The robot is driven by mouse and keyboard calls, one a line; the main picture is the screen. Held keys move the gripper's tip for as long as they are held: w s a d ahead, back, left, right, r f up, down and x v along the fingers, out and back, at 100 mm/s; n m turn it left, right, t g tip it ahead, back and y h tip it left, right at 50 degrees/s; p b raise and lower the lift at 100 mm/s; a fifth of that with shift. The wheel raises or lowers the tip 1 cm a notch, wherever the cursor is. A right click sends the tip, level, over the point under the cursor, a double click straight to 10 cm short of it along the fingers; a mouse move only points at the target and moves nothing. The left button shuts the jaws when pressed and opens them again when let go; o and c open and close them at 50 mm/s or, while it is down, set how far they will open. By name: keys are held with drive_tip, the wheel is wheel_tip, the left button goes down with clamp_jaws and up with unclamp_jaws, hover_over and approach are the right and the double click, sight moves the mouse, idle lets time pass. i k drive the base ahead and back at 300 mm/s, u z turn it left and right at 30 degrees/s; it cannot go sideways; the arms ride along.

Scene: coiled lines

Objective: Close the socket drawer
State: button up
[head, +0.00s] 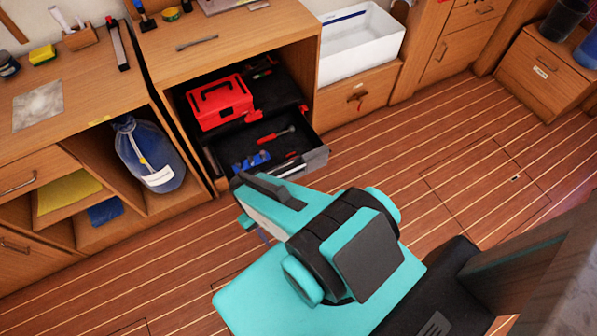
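The socket drawer (312,162) is pulled out from the low wooden cabinet in the head view. It has a grey front and side edge and a dark inside. A red-handled tool (275,135), a blue item (250,163) and some metal tools lie in it. My gripper (240,203) is in front of the drawer, below its near edge in the picture. My teal and black arm hides part of the floor there. I cannot tell whether the gripper touches the drawer, nor whether its fingers are open or shut.
A red toolbox (219,102) sits inside the cabinet above the drawer. A blue bag (149,154) stands in the open shelf to the left. A white bin (359,45) is on the right-hand unit. The plank floor (440,170) to the right is clear.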

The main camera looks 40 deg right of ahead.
sight(295, 155)
drive_tip(key=z, duration=0.75)
drive_tip(key=k, duration=0.95)
drive_tip(key=u, duration=0.05)
drive_tip(key=i, duration=0.8)
drive_tip(key=z, duration=0.05)
